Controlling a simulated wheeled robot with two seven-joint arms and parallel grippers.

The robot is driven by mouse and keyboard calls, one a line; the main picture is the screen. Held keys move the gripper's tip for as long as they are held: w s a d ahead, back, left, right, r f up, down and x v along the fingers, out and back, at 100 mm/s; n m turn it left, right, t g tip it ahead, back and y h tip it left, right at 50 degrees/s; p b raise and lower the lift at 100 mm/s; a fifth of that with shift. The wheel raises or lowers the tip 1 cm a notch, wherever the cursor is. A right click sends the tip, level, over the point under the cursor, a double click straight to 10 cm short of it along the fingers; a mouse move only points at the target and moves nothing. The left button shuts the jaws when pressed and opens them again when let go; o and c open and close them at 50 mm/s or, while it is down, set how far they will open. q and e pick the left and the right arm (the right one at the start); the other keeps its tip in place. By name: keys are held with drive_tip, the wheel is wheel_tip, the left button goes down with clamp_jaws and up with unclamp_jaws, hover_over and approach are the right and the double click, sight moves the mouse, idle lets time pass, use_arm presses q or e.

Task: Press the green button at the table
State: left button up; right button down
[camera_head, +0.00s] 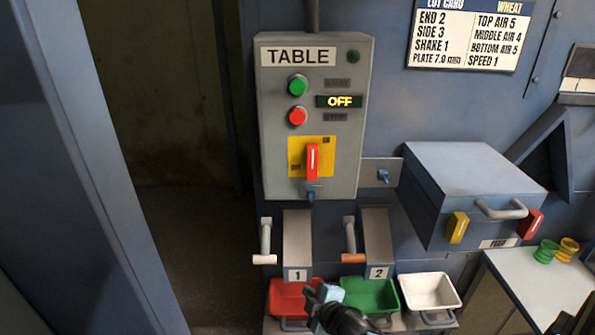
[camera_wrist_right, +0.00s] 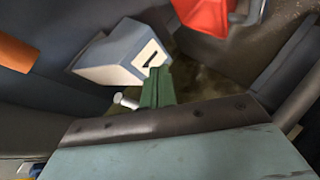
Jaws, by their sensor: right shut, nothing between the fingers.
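The green button (camera_head: 298,86) is on the upper left of the grey control box marked TABLE (camera_head: 344,120). It sits just above a red button (camera_head: 298,116). A lit display (camera_head: 339,101) beside them reads OFF. My right gripper (camera_head: 316,292) is low in the head view, in front of the red and green trays, well below the control box. Its fingers, also in the right wrist view (camera_wrist_right: 157,88), are shut with nothing between them. The green button is not visible in the right wrist view. My left gripper is not in view.
A red rotary handle (camera_head: 312,161) on a yellow plate sits lower on the box. Chutes 1 (camera_head: 297,240) and 2 (camera_head: 377,235) stand above the red tray (camera_head: 284,296) and green tray (camera_head: 374,293). A white tray (camera_head: 430,290) and feed box (camera_head: 470,185) are right. A dark opening is left.

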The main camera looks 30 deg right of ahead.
drive_tip(key=w+r+n+t, duration=0.2)
drive_tip(key=w+r+t, duration=0.15)
drive_tip(key=r, duration=0.95)
drive_tip(key=n+t+p, duration=0.2)
drive_tip(key=n+t, duration=0.2)
drive_tip(key=t, duration=0.1)
approach(298, 87)
drive_tip(key=w+a+f, duration=0.3)
drive_tip(key=w+f, duration=0.1)
drive_tip(key=f, duration=0.7)
drive_tip(key=s+a+r+n+t+y, duration=0.1)
drive_tip(key=s+r, duration=0.2)
drive_tip(key=r, duration=0.3)
drive_tip(key=s+a+r+n+t+y, duration=0.1)
drive_tip(key=s+r+n+t, duration=0.1)
drive_tip(key=r, duration=0.5)
drive_tip(key=shift+s+a+p, duration=0.3)
drive_tip(key=shift+s+p, duration=0.15)
drive_tip(key=shift+s, duration=0.1)
drive_tip(key=shift+w+r, duration=0.1)
drive_tip(key=shift+w+d+b, duration=0.2)
drive_tip(key=shift+w+d, duration=0.55)
drive_tip(key=shift+w, duration=0.45)
drive_tip(key=shift+w+d+b, duration=0.15)
drive_tip(key=shift+w+d, duration=0.65)
drive_tip(key=shift+w, duration=0.45)
drive_tip(key=shift+w+d+b, duration=0.2)
drive_tip(key=shift+w+d, duration=0.55)
drive_tip(key=shift+w, duration=0.45)
drive_tip(key=shift+w, duration=0.1)
